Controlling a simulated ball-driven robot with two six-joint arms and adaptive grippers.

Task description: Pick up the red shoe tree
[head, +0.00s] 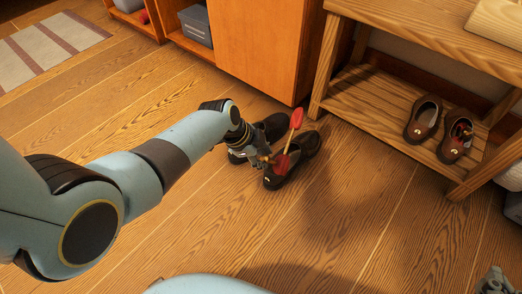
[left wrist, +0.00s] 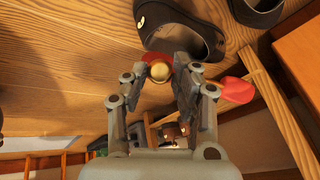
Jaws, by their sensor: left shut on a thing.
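The red shoe tree (head: 296,118) stands tilted at the dark shoe (head: 274,180) on the floor, its lower red part over the shoe's opening. Whether it still sits inside the shoe is hard to tell. My left gripper (head: 264,160) is shut on the shoe tree from the left. In the left wrist view, my left gripper's fingers (left wrist: 160,75) close around its gold knob (left wrist: 160,71), and a red end (left wrist: 237,90) shows beyond the right finger. The dark shoe (left wrist: 178,22) lies just past the fingertips. My right gripper (head: 494,280) is partly cut off at the lower right corner.
Another dark shoe (head: 272,127) stands directly behind. A wooden bench (head: 385,110) at right holds two brown shoes (head: 424,118) on its lower shelf. An orange cabinet (head: 262,45) is behind; a grey box (head: 196,24) sits in a cubby. The front floor is clear.

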